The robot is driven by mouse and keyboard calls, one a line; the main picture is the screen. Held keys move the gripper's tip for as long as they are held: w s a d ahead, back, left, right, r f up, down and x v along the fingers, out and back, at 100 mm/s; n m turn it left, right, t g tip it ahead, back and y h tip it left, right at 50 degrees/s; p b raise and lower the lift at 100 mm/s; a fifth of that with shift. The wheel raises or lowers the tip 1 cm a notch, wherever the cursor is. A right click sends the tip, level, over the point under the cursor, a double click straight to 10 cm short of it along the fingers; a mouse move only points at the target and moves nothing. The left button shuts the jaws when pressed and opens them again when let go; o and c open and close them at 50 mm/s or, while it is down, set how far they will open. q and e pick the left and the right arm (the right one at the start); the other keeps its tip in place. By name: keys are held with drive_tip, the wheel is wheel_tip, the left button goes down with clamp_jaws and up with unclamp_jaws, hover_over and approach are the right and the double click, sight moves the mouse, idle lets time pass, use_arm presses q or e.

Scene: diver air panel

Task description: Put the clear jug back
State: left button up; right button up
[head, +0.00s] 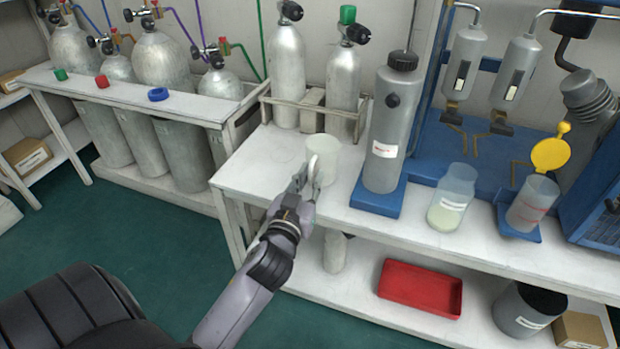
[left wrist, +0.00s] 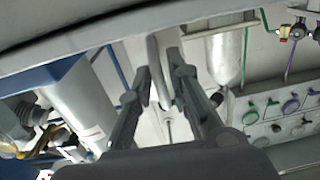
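The clear jug (head: 326,150) is a pale, translucent cup with a handle, upright at the left end of the white bench top. I cannot tell whether its base touches the bench. My left gripper (head: 311,174) reaches it from the front, with its fingers closed around the handle. In the left wrist view the pale handle (left wrist: 159,72) stands between the two dark fingers of the left gripper (left wrist: 163,78), with little gap on either side. Part of the jug's near side is hidden by the gripper. My right gripper is not in view.
A grey bottle on a blue base (head: 375,202) stands right of the jug. Two cylinders in a rack (head: 310,114) stand behind it. A clear container with pale liquid (head: 452,197) and a graduated beaker (head: 531,202) stand further right. A red tray (head: 420,288) lies on the lower shelf.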

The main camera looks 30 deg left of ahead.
use_arm(q)
drive_tip(key=shift+o, duration=0.9)
drive_tip(key=shift+r, duration=0.1)
